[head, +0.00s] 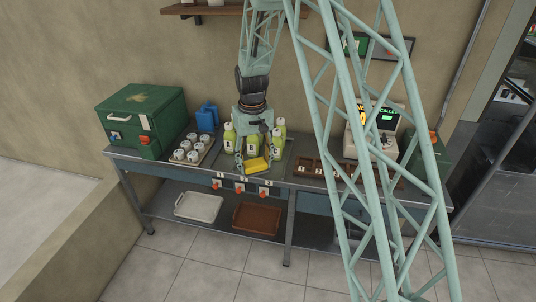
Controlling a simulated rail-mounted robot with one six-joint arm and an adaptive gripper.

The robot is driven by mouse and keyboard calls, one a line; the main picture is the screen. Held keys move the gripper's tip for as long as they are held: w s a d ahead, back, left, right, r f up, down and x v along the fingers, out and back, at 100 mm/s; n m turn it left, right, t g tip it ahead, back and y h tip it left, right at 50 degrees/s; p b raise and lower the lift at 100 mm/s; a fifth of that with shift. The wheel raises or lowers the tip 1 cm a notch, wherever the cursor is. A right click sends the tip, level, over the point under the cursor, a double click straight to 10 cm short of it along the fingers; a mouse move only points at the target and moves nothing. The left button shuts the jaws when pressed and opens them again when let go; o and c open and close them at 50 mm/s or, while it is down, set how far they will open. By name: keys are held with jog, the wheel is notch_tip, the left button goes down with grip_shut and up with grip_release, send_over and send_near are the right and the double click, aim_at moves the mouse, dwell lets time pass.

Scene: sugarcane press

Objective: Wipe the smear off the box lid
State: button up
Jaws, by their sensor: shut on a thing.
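The green box (143,131) stands at the left end of the metal counter, with orange latches on its front. A yellowish-brown smear (137,98) shows on its lid (140,103). My gripper (254,170) is over the middle of the counter, to the right of the box and well apart from it. It is shut on a yellow sponge (257,165), which shows between the fingers at the counter's front. Whether the sponge touches the counter is too small to tell.
Several bottles of green juice (229,137) stand right behind my gripper. A tray of cups (188,150) and a blue jug (207,116) stand between the box and the bottles. A wooden divided tray (305,167) and a cash register (370,135) are to the right. A shelf (215,10) hangs above.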

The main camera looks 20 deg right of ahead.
aim_at(250, 168)
jog(key=shift+s+a+r, duration=0.15)
jog(key=shift+s+a, duration=1.15)
jog(key=shift+a, duration=0.05)
